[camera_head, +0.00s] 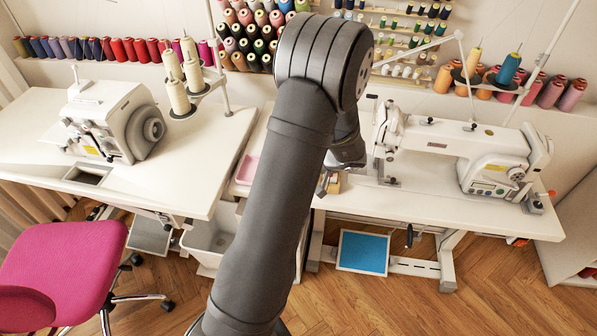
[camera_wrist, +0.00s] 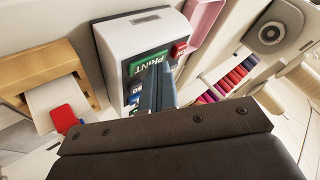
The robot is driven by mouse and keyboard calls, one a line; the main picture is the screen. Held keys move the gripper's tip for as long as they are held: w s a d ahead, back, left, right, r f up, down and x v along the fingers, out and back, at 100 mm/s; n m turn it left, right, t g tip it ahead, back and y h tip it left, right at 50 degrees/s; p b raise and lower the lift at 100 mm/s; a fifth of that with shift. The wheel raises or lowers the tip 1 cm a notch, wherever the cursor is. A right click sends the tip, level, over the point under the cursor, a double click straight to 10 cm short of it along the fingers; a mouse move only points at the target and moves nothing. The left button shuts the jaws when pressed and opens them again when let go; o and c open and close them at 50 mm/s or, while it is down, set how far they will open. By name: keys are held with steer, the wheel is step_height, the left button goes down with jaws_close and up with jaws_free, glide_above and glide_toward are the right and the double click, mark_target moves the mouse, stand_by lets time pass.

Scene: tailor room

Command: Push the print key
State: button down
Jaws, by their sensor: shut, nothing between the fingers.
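In the wrist view a green key with the word PRINT (camera_wrist: 134,67) sits on the dark panel of a white box-shaped device (camera_wrist: 120,36). My gripper (camera_wrist: 157,70) is shut and empty. Its fingertips lie over the right part of the green key and hide some of it. I cannot tell whether they touch it. A red key (camera_wrist: 180,46) is to the right of the fingers, and blue keys (camera_wrist: 134,86) show to their left, partly hidden. In the head view my gripper (camera_head: 322,186) is low over the table, and my arm hides the device.
A wooden holder (camera_wrist: 48,82) with white paper and a red item (camera_wrist: 64,118) stands left of the device. A pink tray (camera_wrist: 204,18) is close on its right. Sewing machines (camera_head: 440,140) (camera_head: 115,120) stand on both sides, with thread spools behind.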

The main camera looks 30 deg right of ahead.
steer(key=shift+r, duration=0.85)
steer(key=shift+r, duration=0.1)
steer(key=shift+r, duration=2.4)
step_height(320, 180, up, 4)
steer(key=shift+f, duration=0.1)
